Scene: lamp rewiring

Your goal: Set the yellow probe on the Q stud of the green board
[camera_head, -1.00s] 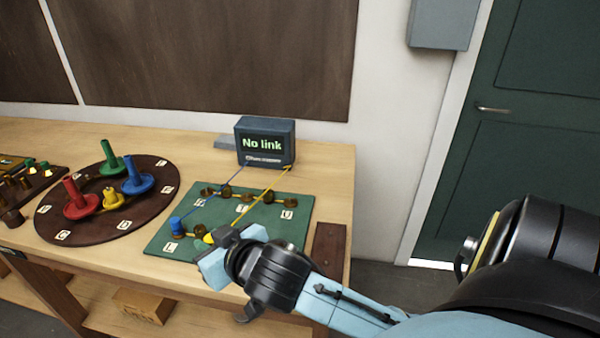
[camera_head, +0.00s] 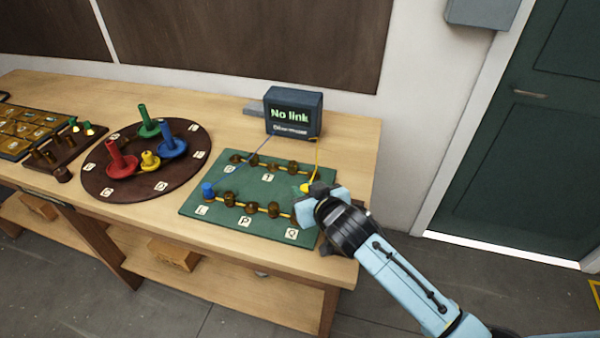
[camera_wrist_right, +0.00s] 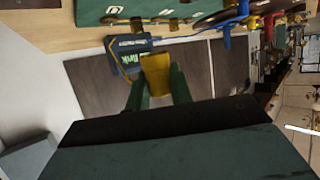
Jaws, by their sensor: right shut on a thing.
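The green board (camera_head: 208,175) lies on the bench with two rows of brown studs. Its front labels read L, P and Q; the Q label (camera_head: 292,234) is at the front right. The blue probe (camera_head: 207,190) stands at the L end. My right gripper (camera_head: 313,191) is shut on the yellow probe (camera_head: 306,188) at the board's right side, behind the Q label. The probe also shows between the fingers in the right wrist view (camera_wrist_right: 155,72). The gripper hides the board's right end, so I cannot make out the Q stud clearly. My left gripper is not in view.
A meter (camera_head: 293,112) reading "No link" stands behind the board, with wires to both probes. A round brown board (camera_head: 112,185) with coloured pegs lies to the left. The bench's right edge is close to my right gripper.

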